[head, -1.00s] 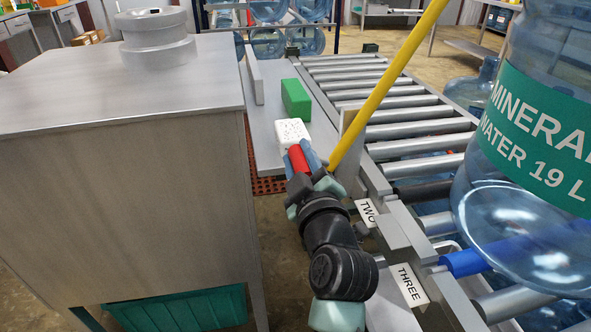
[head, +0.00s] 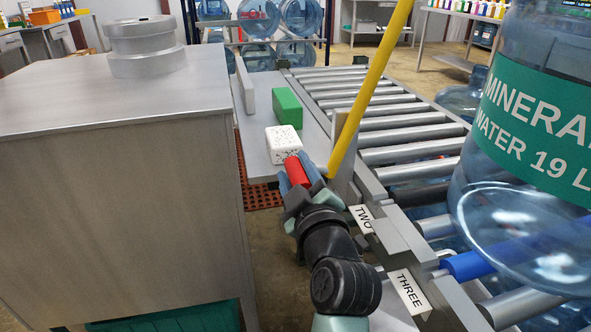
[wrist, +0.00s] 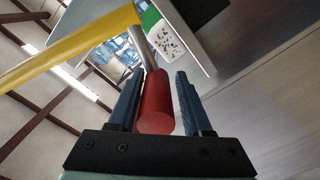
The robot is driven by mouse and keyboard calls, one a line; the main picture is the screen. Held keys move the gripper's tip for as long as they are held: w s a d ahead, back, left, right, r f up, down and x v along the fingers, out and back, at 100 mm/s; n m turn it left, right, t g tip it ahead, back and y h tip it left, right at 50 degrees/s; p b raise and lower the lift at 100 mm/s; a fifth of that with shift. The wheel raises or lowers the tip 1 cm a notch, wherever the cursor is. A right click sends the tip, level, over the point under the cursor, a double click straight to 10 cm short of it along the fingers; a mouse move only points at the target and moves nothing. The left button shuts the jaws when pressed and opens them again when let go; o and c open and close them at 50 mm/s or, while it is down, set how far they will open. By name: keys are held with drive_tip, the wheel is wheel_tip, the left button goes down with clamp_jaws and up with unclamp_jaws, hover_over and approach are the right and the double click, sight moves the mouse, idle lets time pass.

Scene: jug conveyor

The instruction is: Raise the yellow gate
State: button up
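The yellow gate (head: 370,88) is a long yellow bar. It rises steeply to the right out of the top of the head view, from a low end beside the roller conveyor; it also crosses the upper left of the wrist view (wrist: 70,50). A red cylindrical grip (head: 297,169) is near its low end. In the wrist view the red grip (wrist: 156,105) sits on a grey rod leading toward the bar. My gripper (head: 299,176) has its blue fingers on either side of the red grip. In the wrist view (wrist: 160,72) gaps show beside it, so the fingers look open around it.
A white speckled block (head: 284,145) and a green block (head: 287,107) lie on a grey ledge just beyond my gripper. A large metal cabinet (head: 110,200) stands left. The conveyor (head: 390,125) and a big water jug (head: 520,130) are right. Signs TWO (head: 362,218) and THREE (head: 408,291) are close.

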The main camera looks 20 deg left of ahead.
drive_tip(key=shift+o, duration=1)
drive_tip(key=shift+r, duration=0.1)
drive_tip(key=shift+s+d, duration=0.1)
drive_tip(key=p+v, duration=0.1)
drive_tip(key=v, duration=1.1)
drive_tip(key=shift+s+d, duration=0.2)
drive_tip(key=shift+s, duration=0.1)
